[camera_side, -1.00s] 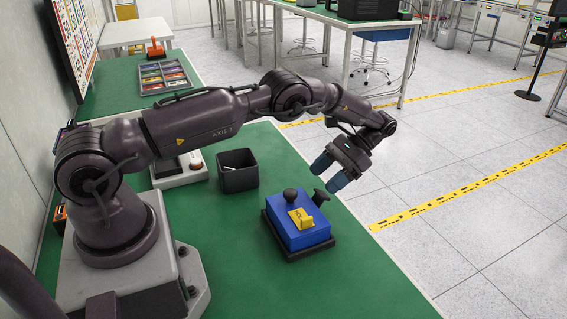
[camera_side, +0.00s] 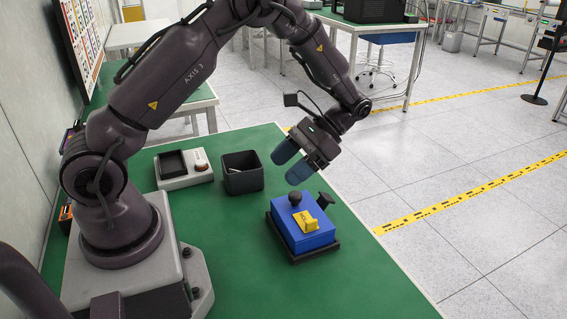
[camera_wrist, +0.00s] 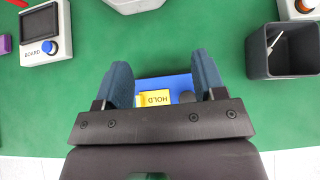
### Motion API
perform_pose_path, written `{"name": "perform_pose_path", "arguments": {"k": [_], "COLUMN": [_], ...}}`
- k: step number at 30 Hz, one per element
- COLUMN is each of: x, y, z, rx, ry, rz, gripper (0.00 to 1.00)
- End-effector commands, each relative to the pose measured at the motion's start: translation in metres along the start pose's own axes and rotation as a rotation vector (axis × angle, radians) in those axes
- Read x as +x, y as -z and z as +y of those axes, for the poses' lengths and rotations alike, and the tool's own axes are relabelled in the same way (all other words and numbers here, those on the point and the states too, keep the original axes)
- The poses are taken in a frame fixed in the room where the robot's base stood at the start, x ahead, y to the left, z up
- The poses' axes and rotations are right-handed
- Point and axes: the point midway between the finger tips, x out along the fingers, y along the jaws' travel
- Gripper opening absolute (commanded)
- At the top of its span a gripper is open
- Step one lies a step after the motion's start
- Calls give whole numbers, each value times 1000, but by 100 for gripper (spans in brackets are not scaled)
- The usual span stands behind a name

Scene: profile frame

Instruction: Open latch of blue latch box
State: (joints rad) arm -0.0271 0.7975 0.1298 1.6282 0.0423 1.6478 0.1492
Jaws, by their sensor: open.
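The blue latch box (camera_side: 296,228) sits on a dark base plate on the green table in the side view. A yellow latch piece (camera_side: 306,221) is on its top, and a black knob (camera_side: 295,198) stands behind it. A second black knob (camera_side: 326,200) sticks out at the box's right. My gripper (camera_side: 291,168) is open and empty above the box's far side, its blue fingers apart from it. In the wrist view the box (camera_wrist: 178,82) shows between the fingers (camera_wrist: 165,85), with the yellow piece (camera_wrist: 154,98) reading HOLD. The gripper body hides the rest.
A black open bin (camera_side: 242,180) with a light stick inside stands behind and left of the box. A white device (camera_side: 184,172) with a dark screen lies further left. The table's right edge runs close to the box. The green surface in front is clear.

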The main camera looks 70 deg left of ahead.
Motion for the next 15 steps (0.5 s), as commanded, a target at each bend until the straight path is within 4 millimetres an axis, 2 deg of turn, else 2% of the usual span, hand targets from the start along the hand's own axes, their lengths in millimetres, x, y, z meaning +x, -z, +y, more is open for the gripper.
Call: {"name": "perform_pose_path", "arguments": {"k": [5,14,15], "x": [6,7,7], "y": [-11,-12,-12], "z": [2,2,2], "rx": [0,0,0], "ry": [0,0,0], "rz": [1,0,0], "gripper": [64,64,57]}}
